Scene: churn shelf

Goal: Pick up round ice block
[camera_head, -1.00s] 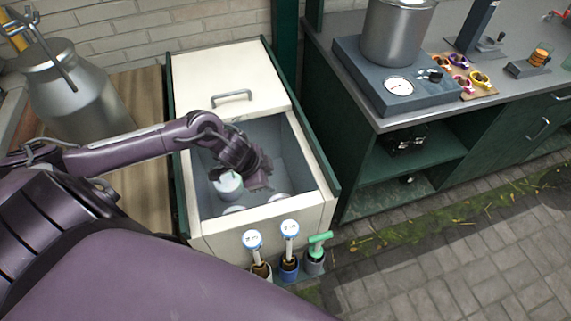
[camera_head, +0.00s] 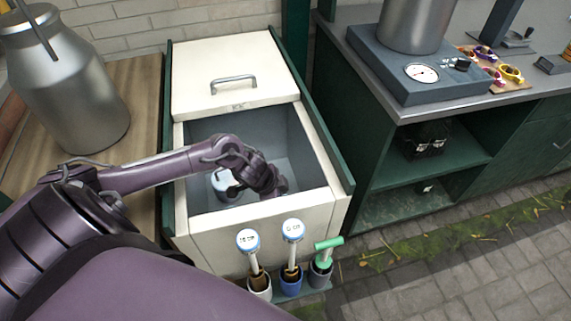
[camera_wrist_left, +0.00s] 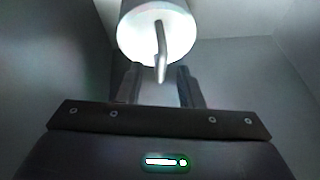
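A round white-topped block (camera_head: 225,182) is inside the open chest, partly hidden by my left gripper. In the left wrist view the round block (camera_wrist_left: 148,35) is a pale cylinder with a bright end face and a thin grey peg or handle (camera_wrist_left: 161,50) standing out of it. My left gripper (camera_wrist_left: 158,78) has its two fingers apart, with the peg's end between or just ahead of the fingertips. Contact cannot be told. In the head view this gripper (camera_head: 265,180) is down inside the chest beside the block. My right gripper is out of view.
The white chest (camera_head: 335,205) has its lid (camera_head: 235,75) slid back over the rear half. Its walls surround my left gripper. Several handled tools (camera_head: 292,255) hang at its front. A metal milk can (camera_head: 65,85) stands left, a counter with a gauge unit (camera_head: 420,72) right.

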